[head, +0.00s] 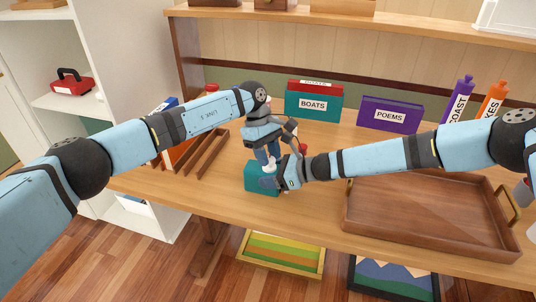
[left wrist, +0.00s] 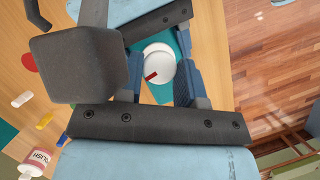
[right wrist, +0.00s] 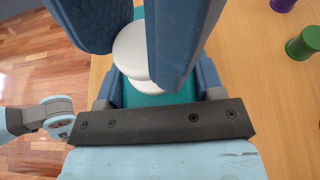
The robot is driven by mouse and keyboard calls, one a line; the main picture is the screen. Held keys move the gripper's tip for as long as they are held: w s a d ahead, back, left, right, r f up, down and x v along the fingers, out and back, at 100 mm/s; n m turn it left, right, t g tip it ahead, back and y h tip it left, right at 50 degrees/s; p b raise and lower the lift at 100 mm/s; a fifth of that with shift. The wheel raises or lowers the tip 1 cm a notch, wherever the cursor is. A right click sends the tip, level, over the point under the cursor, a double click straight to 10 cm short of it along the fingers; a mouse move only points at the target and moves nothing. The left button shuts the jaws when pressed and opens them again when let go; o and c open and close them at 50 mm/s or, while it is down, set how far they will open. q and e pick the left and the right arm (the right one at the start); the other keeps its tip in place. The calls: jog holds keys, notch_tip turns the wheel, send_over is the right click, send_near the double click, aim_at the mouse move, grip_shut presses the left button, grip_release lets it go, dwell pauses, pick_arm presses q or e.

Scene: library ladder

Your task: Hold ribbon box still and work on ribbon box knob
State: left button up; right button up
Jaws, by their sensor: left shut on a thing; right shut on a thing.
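The ribbon box is a small teal box (head: 262,180) near the table's front edge. Its round white knob (left wrist: 158,62), with a red mark, sits on top. My left gripper (head: 268,167) points down from above and is shut on the knob; its fingers lie on either side of it in the left wrist view. My right gripper (head: 281,178) comes in from the right, low down, and is shut on the ribbon box. In the right wrist view teal (right wrist: 160,98) shows between its fingers, and my left fingers partly hide the knob.
A wooden tray (head: 432,243) lies at the right under my right arm. A teal BOATS box (head: 312,110), a purple POEMS box (head: 378,117) and purple and orange bottles stand behind. A slatted wooden rack (head: 205,152) is left of the ribbon box.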

pick_arm(q)
jog(key=shift+m, duration=0.3)
jog(key=o, duration=0.7)
jog(key=shift+c, duration=0.2)
jog(key=shift+w+r, duration=0.1)
jog(key=v, duration=1.2)
jog(key=shift+o, duration=0.4)
